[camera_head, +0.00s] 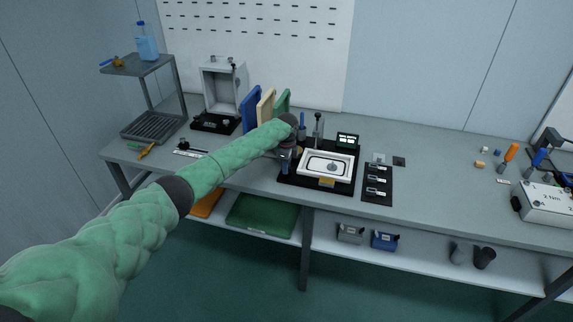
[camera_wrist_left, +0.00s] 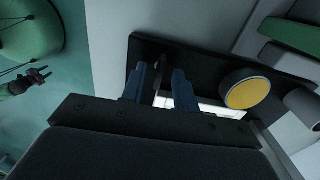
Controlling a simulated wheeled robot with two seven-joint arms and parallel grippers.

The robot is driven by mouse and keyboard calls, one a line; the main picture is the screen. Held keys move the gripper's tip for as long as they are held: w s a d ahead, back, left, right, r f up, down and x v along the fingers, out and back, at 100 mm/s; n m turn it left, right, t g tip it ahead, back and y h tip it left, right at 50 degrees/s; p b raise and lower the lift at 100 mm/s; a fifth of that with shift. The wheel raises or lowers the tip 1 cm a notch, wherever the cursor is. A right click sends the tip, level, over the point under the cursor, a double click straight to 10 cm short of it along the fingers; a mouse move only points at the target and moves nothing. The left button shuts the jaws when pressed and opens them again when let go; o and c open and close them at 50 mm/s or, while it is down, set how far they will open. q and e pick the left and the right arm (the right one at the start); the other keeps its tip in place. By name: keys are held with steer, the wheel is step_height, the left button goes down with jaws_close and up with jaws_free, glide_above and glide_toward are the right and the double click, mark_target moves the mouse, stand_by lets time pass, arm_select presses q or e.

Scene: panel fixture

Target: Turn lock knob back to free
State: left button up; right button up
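The panel fixture is a black base (camera_head: 312,184) with a white-framed panel (camera_head: 325,163) on it. My left gripper (camera_head: 287,156) is at the fixture's left side, partly hidden by its own wrist. In the left wrist view its two blue fingers (camera_wrist_left: 160,88) are apart. A thin grey upright part (camera_wrist_left: 160,76) shows between or behind them; I cannot tell whether they touch it. A round yellow-faced part (camera_wrist_left: 247,93) is right of the fingers. I cannot tell which part is the lock knob. A small dark claw (camera_wrist_left: 27,82), perhaps my right gripper, shows at the far left.
A black strip with several pieces (camera_head: 377,184) lies to the right. Coloured upright panels (camera_head: 266,106) stand behind my arm.

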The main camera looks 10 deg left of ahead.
arm_select(q)
jaws_close()
